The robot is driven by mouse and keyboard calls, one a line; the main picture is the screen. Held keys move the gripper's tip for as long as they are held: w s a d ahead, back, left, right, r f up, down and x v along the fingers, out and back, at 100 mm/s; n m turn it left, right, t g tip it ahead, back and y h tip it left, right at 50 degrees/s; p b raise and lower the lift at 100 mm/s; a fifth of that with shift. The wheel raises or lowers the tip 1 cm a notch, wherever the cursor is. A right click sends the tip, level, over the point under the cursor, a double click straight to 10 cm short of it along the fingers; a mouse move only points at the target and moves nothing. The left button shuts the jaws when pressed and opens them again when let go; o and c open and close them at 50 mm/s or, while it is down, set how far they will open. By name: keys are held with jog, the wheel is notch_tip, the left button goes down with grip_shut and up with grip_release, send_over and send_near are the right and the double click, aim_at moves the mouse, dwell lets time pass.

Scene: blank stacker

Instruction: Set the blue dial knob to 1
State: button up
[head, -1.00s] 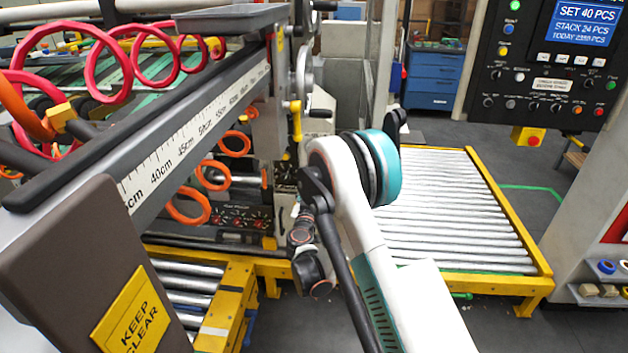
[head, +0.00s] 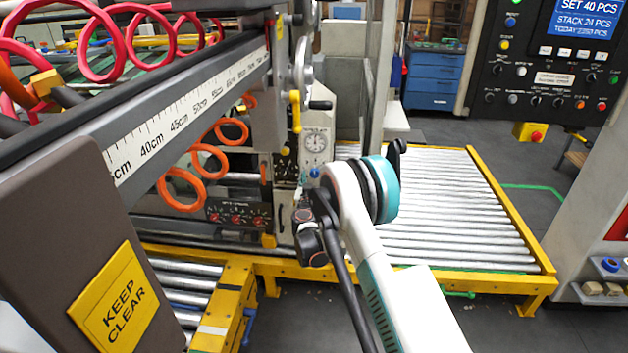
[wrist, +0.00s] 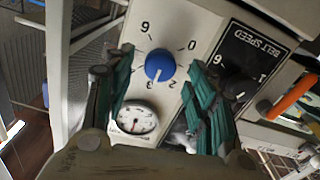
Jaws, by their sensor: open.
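The blue dial knob (wrist: 160,65) is on a pale panel in the wrist view, with black numerals around it. Its white mark points down in the picture, near the 2 and 3. In the head view the knob (head: 314,172) is a small blue spot below a round gauge. My gripper (wrist: 158,68) is open, with one green-padded finger on each side of the knob in the picture. I cannot tell how far the fingertips are from the panel. In the head view my own arm hides most of the gripper.
A white gauge (wrist: 137,118) sits beside the knob, and a black BELT SPEED dial panel (wrist: 243,62) is on its other side. In the head view, a yellow-framed roller conveyor (head: 440,215) lies right of the arm. A ruler beam (head: 190,105) and orange coils (head: 208,160) are left.

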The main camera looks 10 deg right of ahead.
jog(key=shift+x, duration=1.15)
jog(key=c, duration=1.1)
jog(key=shift+o, duration=0.2)
jog(key=shift+a+f+n, duration=0.1)
jog(key=shift+a+n, duration=0.05)
jog(key=shift+n, duration=8.65)
